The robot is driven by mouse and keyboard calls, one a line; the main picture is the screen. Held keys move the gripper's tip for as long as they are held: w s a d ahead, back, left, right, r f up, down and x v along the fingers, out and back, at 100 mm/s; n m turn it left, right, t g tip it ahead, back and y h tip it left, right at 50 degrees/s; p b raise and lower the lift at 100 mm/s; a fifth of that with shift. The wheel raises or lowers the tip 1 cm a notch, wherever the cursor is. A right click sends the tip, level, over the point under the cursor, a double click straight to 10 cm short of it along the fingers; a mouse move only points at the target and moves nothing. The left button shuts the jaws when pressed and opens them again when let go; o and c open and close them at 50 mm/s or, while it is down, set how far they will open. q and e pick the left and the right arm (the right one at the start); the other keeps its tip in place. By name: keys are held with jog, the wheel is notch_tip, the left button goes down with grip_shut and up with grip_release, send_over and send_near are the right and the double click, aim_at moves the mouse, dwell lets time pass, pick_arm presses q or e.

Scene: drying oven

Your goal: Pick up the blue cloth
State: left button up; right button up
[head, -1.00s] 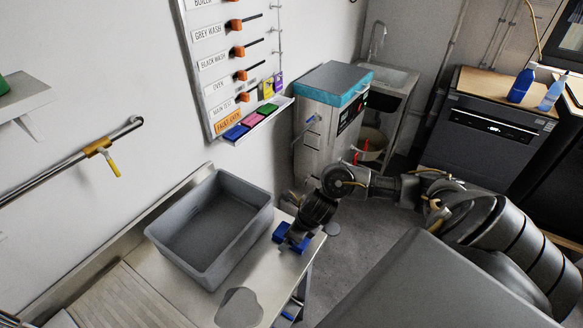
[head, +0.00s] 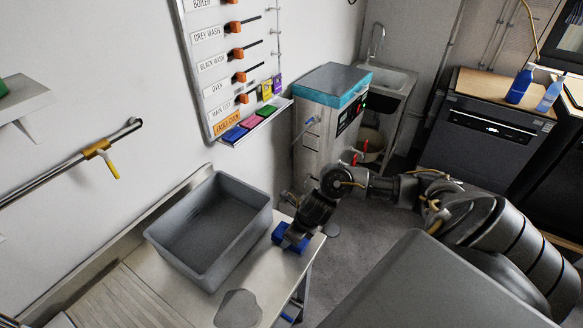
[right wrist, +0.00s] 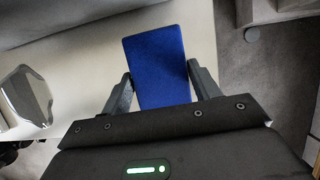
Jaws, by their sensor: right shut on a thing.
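The blue cloth (head: 281,235) is a folded block at the right end of the steel counter in the head view, beside the grey tub. My right gripper (head: 295,240) is over it, and the wrist hides part of the cloth. In the right wrist view the blue cloth (right wrist: 155,65) lies between the two fingers of my right gripper (right wrist: 160,85), which is shut on it. I cannot tell whether the cloth is clear of the counter. My left gripper is not in view.
The grey tub (head: 262,218) stands on the steel counter (head: 275,280) just left of the cloth. A steel machine with a teal-edged top (head: 335,82) stands behind. Floor is open to the right of the counter.

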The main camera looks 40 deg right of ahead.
notch_tip(320, 180, up, 9)
jog(key=shift+r+p, duration=0.1)
jog(key=shift+p, duration=0.45)
jog(key=o, duration=0.3)
jog(key=shift+c, duration=1.1)
